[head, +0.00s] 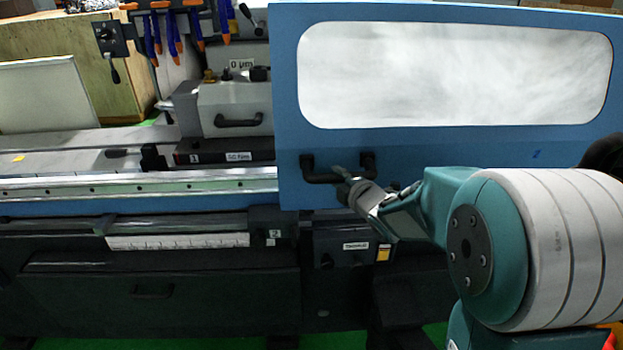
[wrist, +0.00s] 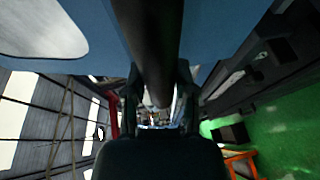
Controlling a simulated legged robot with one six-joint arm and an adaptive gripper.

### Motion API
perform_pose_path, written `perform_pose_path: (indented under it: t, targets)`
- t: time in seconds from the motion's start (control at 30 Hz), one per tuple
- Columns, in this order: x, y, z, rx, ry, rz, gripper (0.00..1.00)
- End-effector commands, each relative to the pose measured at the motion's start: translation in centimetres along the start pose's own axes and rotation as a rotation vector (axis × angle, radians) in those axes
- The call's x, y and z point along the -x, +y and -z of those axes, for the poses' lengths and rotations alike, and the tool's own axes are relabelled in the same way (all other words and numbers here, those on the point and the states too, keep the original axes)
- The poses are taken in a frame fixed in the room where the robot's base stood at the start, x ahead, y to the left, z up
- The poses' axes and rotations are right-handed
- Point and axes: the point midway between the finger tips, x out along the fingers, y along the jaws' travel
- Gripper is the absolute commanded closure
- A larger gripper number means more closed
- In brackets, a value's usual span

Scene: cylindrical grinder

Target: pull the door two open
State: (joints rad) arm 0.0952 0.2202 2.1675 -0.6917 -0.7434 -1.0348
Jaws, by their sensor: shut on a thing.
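The blue sliding door (head: 450,155) with a large pale window stands over the right part of the grinder. It bears a small "2" mark near its right side. Its black handle (head: 318,178) is at the lower left of the door. My gripper (head: 345,182) is at the handle, shut on its bar. In the wrist view the dark handle bar (wrist: 150,45) runs between the two fingers of my gripper (wrist: 158,105), with the blue door behind it. The exact contact of the fingertips is hard to see in the head view.
A rail (head: 140,187) runs along the machine front to the left of the door. The grinder's left part lies uncovered, with a grey unit (head: 235,105) on the bed. A white panel (head: 45,95) and a wooden crate (head: 60,35) stand behind. Green floor (wrist: 275,125) shows below.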

Motion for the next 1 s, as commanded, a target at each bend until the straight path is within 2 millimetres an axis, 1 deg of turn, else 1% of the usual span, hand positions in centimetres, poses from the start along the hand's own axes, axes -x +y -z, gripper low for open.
perform_pose_path:
  t: [0.03, 0.3, 0.63, 0.67, 0.7, 0.73, 1.0]
  targets:
    - [0.2, -0.7, -0.5, -0.002, 0.000, 0.015, 1.00]
    - [0.9, -0.7, -2.1, -0.002, 0.005, 0.015, 1.00]
    - [1.0, -0.7, -2.4, -0.004, 0.004, 0.015, 1.00]
    - [1.0, -0.7, -2.4, -0.004, 0.004, 0.015, 0.55]
    - [1.0, -0.7, -2.3, -0.004, 0.004, 0.015, 0.38]
    - [1.0, -0.7, -2.3, -0.003, 0.004, 0.014, 0.29]
    - [0.9, -0.3, -2.1, 0.000, 0.005, 0.006, 0.29]
